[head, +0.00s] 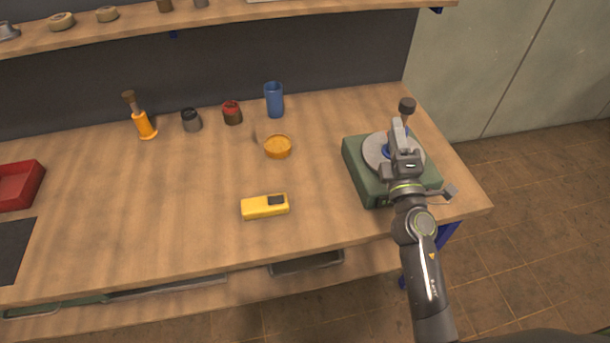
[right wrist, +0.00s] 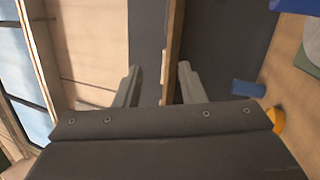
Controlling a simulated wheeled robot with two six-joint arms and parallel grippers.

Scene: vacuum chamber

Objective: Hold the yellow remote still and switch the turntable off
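The yellow remote (head: 258,208) lies flat on the wooden table, with a dark patch on its top right; no gripper touches it. The turntable (head: 365,182) stands at the table's right end, with a green base and a round grey plate. It partly shows at the upper right in the right wrist view (right wrist: 306,62). My right gripper (head: 399,126) appears over the turntable in the head view and hides part of it. In the right wrist view its two fingers (right wrist: 158,72) are apart with nothing held between them. I cannot make out the turntable's switch. My left gripper is out of view.
An orange bowl (head: 278,148), a blue cup (head: 274,101), a red jar (head: 232,113), a dark jar (head: 191,120) and an orange-handled tool (head: 145,125) stand towards the back. A red tray (head: 18,186) is at far left. The table around the remote is clear.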

